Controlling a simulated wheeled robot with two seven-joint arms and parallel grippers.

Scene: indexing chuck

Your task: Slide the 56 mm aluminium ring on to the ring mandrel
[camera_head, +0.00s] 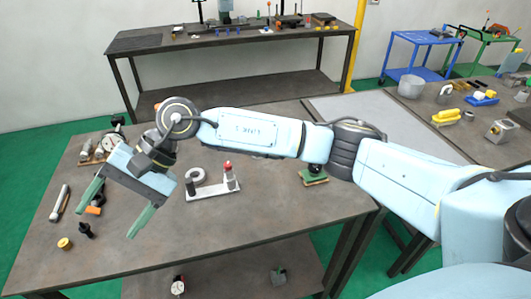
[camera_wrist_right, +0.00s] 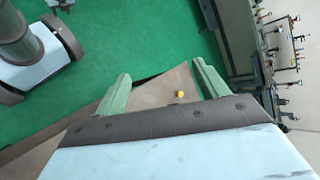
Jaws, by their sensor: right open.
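A pale grey ring (camera_head: 195,175), which looks like the aluminium ring, is at the left end of a light base plate (camera_head: 211,192) on the near table. A short post with a red top (camera_head: 229,170) stands at the plate's right end; I cannot tell whether it is the ring mandrel. My right gripper (camera_head: 112,207) is open and empty, to the left of the plate and above the table. Its spread green fingers also show in the right wrist view (camera_wrist_right: 162,86), with no ring between them. My left gripper is out of view.
The near table (camera_head: 270,235) is bare in front of the plate. A green-based block (camera_head: 314,179) stands below my forearm.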

